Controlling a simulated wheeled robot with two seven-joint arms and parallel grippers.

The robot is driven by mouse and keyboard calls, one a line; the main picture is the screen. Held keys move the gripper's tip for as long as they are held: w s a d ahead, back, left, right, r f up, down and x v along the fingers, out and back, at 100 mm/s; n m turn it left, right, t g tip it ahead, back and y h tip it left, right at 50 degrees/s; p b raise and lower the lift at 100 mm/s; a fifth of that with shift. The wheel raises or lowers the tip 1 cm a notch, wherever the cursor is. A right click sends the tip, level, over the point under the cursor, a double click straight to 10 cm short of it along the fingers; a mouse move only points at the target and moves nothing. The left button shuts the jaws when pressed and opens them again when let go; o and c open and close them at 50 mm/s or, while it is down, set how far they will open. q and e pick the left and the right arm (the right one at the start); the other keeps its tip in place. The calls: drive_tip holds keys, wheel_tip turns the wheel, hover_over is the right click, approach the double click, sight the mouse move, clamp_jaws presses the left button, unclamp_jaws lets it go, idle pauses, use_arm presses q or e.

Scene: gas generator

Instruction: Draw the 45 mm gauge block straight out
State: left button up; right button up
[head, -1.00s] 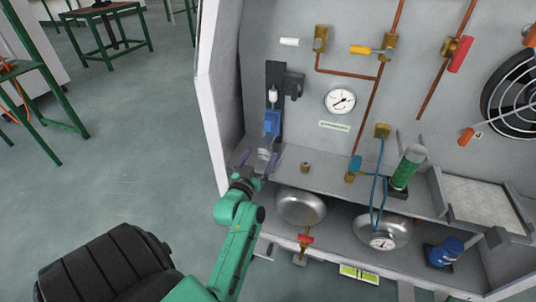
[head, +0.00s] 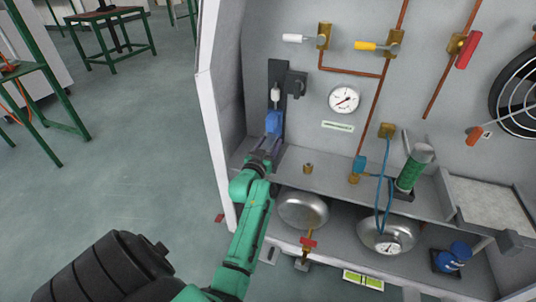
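A dark upright stand (head: 276,78) stands at the left of the cabinet's back wall, with a white-tipped piece and a blue block (head: 274,123) on it. My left gripper (head: 266,146) reaches in just below the blue block, at the foot of the stand. Its two purple-grey fingers point at the stand, a little apart. The small silvery piece below the blue block, perhaps the 45 mm gauge block, is now mostly hidden by the fingers. I cannot tell whether they touch it. My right gripper is not in view.
A small brass fitting (head: 308,168) stands on the shelf (head: 330,182) right of the gripper. Farther right are a blue hose (head: 379,185) and a green cylinder (head: 410,172). A metal bowl (head: 302,210) sits below. The cabinet's left wall (head: 212,140) is close to my arm.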

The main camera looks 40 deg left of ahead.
use_arm(q)
clamp_jaws()
drive_tip(key=p+v, duration=0.5)
drive_tip(key=v, duration=0.3)
drive_tip(key=shift+s+r, duration=0.1)
drive_tip(key=shift+s+d, duration=0.2)
drive_tip(key=shift+s, duration=0.2)
